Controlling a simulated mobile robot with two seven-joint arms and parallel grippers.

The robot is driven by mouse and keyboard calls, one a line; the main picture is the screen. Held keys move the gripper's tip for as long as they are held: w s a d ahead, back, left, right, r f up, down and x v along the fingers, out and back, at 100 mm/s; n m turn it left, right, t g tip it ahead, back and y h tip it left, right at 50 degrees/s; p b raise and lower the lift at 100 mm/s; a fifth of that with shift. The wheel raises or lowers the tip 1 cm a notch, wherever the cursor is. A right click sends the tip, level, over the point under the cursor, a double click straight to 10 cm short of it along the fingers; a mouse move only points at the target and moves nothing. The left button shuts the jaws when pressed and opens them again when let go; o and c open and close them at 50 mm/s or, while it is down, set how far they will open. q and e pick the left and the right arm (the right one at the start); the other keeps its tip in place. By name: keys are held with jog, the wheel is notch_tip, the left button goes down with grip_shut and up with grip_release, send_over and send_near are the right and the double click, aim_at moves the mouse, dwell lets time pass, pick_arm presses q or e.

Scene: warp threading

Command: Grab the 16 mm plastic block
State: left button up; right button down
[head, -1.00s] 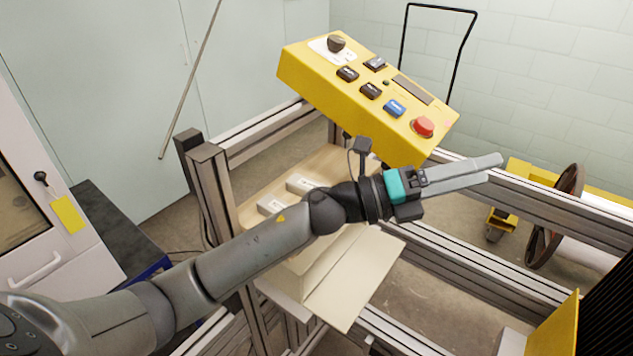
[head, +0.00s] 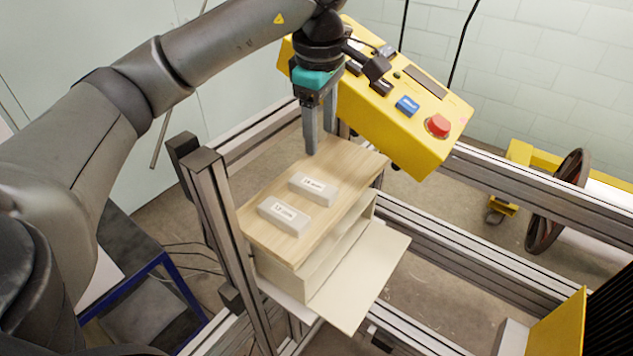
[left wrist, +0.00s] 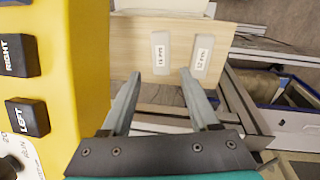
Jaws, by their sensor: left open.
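Two pale grey blocks lie flat on top of a light wooden box (head: 345,160). The block nearer the yellow control box (head: 312,187) seems to read 16 mm; in the left wrist view it is the left one (left wrist: 161,52). The other block (head: 284,215), on the right in the left wrist view (left wrist: 202,55), seems to read 12 mm. My left gripper (head: 320,142) points down over the back of the wooden top, open and empty. In the left wrist view its fingertips (left wrist: 160,74) are spread below the 16 mm block, apart from it. My right gripper is out of view.
The yellow control box (head: 385,110) with buttons and a red knob stands close beside my left gripper. Metal frame rails (head: 460,245) run around the wooden box, with an upright post (head: 218,200) at its left. A pale panel (head: 365,275) juts out in front.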

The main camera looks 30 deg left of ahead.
aim_at(313, 185)
pick_arm(q)
jog(key=a+f, duration=0.1)
jog(key=f, duration=0.4)
jog(key=w+f+p, duration=0.1)
jog(key=f, duration=0.3)
jog(key=a+f, duration=0.1)
jog(key=f, duration=0.4)
jog(key=shift+w+a+f, duration=0.3)
jog(key=shift+w+a, duration=0.05)
jog(key=shift+w, duration=0.05)
jog(key=shift+c, duration=0.2)
grip_shut()
